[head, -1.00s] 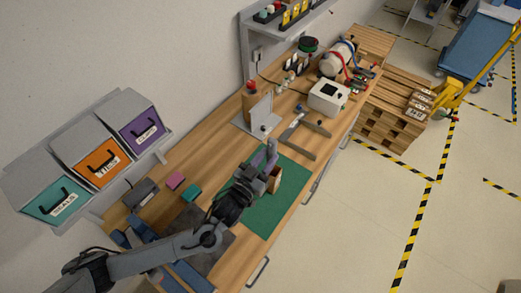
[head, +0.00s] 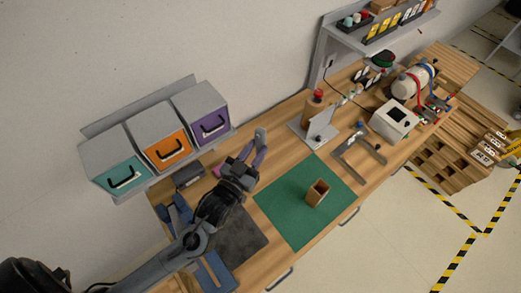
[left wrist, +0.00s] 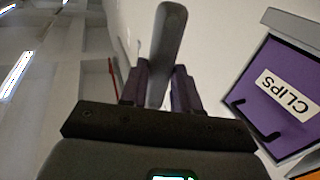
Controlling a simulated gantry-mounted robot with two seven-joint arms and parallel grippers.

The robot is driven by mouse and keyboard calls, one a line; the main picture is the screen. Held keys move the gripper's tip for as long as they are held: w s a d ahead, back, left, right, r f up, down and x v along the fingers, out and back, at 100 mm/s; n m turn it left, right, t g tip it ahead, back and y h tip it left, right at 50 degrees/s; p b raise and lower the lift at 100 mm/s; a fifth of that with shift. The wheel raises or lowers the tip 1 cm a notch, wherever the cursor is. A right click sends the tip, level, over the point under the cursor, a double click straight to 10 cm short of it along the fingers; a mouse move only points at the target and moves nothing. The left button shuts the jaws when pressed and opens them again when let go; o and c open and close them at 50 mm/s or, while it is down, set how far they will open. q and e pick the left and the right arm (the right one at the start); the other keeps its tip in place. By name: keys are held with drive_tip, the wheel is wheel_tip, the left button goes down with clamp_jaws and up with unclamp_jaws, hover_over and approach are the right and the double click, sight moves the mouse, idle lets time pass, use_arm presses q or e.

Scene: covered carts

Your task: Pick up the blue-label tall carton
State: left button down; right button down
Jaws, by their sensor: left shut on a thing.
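I see no tall carton with a blue label in either view. My left gripper (head: 256,150) has purple fingers and is over the left part of the wooden workbench, near the wall. It is shut on a long grey rounded piece (head: 261,137). In the left wrist view this grey piece (left wrist: 168,45) stands up between the two fingers (left wrist: 160,92). Its lower end is hidden by the gripper. My right gripper is not in view.
An open wooden box (head: 318,192) stands on a green mat (head: 285,214). Teal, orange and purple (head: 207,122) drawers hang on the wall, the purple one labelled CLIPS. A white device (head: 394,120) and a grey frame (head: 357,152) stand right of the mat.

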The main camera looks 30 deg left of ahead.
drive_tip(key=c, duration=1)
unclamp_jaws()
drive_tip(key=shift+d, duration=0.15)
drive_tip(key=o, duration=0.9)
